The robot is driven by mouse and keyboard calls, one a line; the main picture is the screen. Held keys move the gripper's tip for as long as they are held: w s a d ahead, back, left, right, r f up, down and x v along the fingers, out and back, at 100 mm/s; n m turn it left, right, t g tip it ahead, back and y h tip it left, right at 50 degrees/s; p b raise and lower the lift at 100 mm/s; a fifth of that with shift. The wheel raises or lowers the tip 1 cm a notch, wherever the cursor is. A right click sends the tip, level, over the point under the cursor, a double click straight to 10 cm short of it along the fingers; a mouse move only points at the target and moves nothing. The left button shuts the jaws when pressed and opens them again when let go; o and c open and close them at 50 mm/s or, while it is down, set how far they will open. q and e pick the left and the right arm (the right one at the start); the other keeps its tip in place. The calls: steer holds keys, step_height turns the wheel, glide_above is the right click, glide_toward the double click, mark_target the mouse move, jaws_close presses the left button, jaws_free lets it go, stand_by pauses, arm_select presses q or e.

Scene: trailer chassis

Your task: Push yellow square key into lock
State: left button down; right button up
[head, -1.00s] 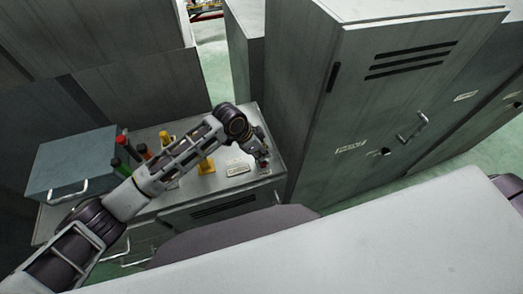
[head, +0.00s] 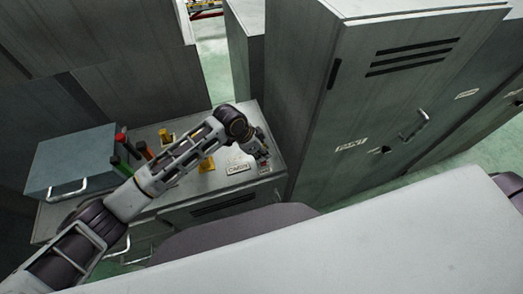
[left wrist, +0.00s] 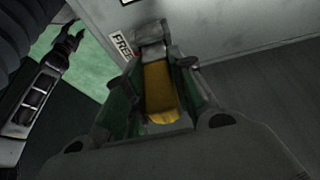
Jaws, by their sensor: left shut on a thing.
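My left gripper (head: 262,155) is low over the right end of the low grey cabinet, beside a small label. In the left wrist view, the gripper (left wrist: 157,85) is shut on the yellow square key (left wrist: 160,92), which lies between its green-edged fingers. A grey block (left wrist: 150,32) sits at the far end of the fingers; I cannot tell whether it is the lock or how far the key is in it. In the head view the key is hidden by the gripper.
The low cabinet top (head: 215,181) also holds yellow pieces (head: 206,163), red and green bottle-like items (head: 121,150) and a blue-grey box (head: 75,160). A tall grey locker (head: 360,110) stands close on the right of the gripper.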

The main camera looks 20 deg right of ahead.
arm_select(q)
steer(key=shift+f, duration=0.55)
steer(key=c, duration=1.1)
jaws_free()
steer(key=shift+v, duration=5.95)
